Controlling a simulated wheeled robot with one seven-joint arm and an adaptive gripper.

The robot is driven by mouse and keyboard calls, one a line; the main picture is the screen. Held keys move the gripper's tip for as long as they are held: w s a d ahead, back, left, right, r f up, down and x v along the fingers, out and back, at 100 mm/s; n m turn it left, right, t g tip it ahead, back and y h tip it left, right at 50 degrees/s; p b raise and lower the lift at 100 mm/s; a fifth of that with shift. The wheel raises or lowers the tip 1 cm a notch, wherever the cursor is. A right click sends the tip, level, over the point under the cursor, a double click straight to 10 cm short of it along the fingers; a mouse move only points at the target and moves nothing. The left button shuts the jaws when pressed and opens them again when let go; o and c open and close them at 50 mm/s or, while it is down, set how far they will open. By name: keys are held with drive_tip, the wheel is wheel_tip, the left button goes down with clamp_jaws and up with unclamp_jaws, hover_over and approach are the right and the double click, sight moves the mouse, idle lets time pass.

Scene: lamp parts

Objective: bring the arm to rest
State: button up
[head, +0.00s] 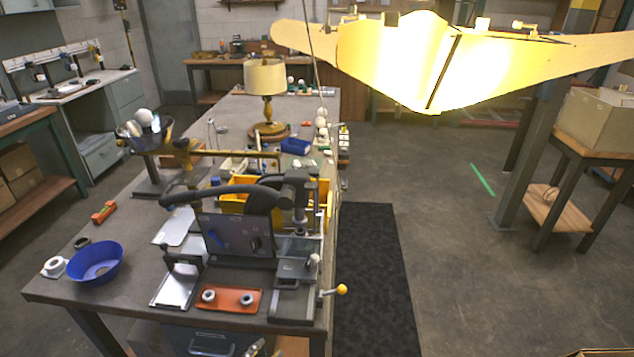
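A table lamp stands upright at the far part of the long workbench (135,215). Its cream shade (265,77) sits over a stem and a round brown base (268,130). I cannot make out my gripper in the head view, so its hold and its distance from the lamp do not show. A dark curved form (222,192) and a grey upright (300,195) rise over the middle of the bench; I cannot tell whether they belong to my arm or to a bench tool.
A bright hanging light (400,65) blocks the upper right. Floor right of the dark mat (370,280) is open.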

drive_tip(key=s+d+r+m+g+p, duration=0.1)
drive_tip(key=s+d+m+g, duration=0.3)
drive_tip(key=d+m+g, duration=0.3)
drive_tip(key=s+d+r+m+g+p, duration=0.1)
drive_tip(key=s+d+m+g, duration=0.35)
drive_tip(key=d, duration=0.35)
drive_tip(key=d+r+m+t+y+p, duration=0.2)
drive_tip(key=d+r+m+y, duration=0.4)
drive_tip(key=d+r+m, duration=0.8)
wheel_tip(320, 180, up, 6)
drive_tip(key=shift+d+f+t+p, duration=0.15)
drive_tip(key=shift+d+t+p, duration=0.2)
drive_tip(key=shift+d+p, duration=0.45)
drive_tip(key=shift+d, duration=0.15)
drive_tip(key=shift+c, duration=0.5)
